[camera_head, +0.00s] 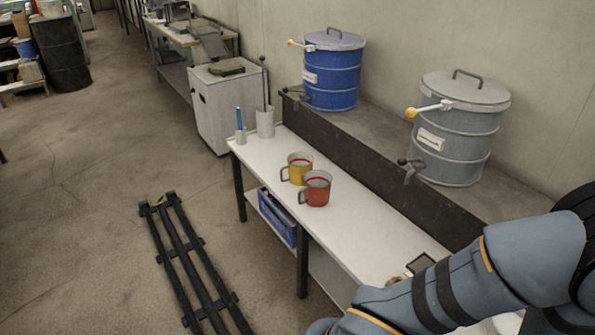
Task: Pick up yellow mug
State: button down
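The yellow mug (299,170) stands upright on the white table (262,158), with its handle on the left side. A red mug (317,190) stands upright just in front and to the right of it, very close; I cannot tell whether they touch. Both mugs show a red line near the inside rim. My blue-grey arm enters at the lower right, well apart from both mugs. My gripper is outside the picture.
A grey holder (265,124) with a long-handled tool stands behind the mugs, beside a small blue-topped item (239,128). A blue drum (333,75) and a grey drum (459,130) with taps stand on a raised ledge (376,127). Free table lies in front of the mugs.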

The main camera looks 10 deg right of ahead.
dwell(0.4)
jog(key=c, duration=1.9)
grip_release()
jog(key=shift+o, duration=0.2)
